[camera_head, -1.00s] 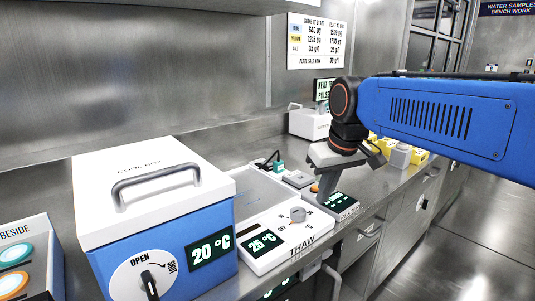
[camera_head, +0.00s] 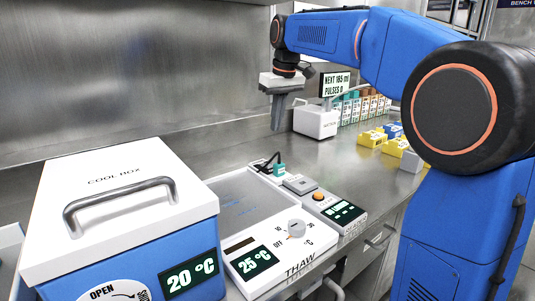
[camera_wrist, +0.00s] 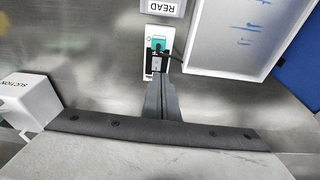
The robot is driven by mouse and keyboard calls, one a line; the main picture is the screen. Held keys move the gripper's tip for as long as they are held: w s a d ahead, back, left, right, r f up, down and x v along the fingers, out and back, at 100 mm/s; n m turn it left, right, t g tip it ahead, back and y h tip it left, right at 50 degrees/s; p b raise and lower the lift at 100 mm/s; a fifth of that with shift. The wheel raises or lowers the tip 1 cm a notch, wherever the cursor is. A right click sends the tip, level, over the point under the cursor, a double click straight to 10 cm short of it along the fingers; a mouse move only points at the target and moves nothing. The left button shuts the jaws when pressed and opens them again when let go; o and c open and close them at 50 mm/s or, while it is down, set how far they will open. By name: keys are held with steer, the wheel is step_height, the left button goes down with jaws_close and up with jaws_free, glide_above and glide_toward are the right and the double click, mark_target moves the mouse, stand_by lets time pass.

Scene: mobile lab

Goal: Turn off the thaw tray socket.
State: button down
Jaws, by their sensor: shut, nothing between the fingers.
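The thaw tray (camera_head: 232,195) is a white unit with a grey plate, a 25 °C display and a grey dial (camera_head: 296,227). Behind it on the bench is a teal plug (camera_head: 279,169) with a black cable. In the wrist view the teal plug (camera_wrist: 158,44) sits on a narrow white socket strip (camera_wrist: 149,65). The strip's lower part and any switch are partly hidden by my fingers. My gripper (camera_head: 276,127) is shut and empty, pointing down above the bench behind the tray. In the wrist view my gripper's fingertips (camera_wrist: 161,78) appear at the strip's lower end; contact cannot be told.
The white cool box (camera_head: 115,205) stands left of the tray. A small unit with an orange button (camera_head: 318,196) is to its right. The white suction box (camera_head: 315,122) and yellow blocks (camera_head: 372,139) stand farther back. The steel wall is behind the bench.

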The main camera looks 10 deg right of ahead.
steer(key=shift+w+a+r, duration=0.15)
steer(key=shift+w, duration=0.7)
steer(key=shift+w+a+r, duration=0.1)
steer(key=shift+w+a, duration=0.05)
steer(key=shift+w, duration=0.7)
glide_above(267, 165)
steer(key=f, duration=1.2)
steer(key=shift+s+d+f, duration=0.2)
steer(key=shift+s+f, duration=0.2)
steer(key=shift+f, duration=0.5)
steer(key=shift+s+d+f+t+y, duration=0.15)
steer(key=shift+s+f+t+y, duration=0.15)
steer(key=shift+s+f+t, duration=0.15)
steer(key=shift+w, duration=0.25)
steer(key=shift+w+r, duration=0.15)
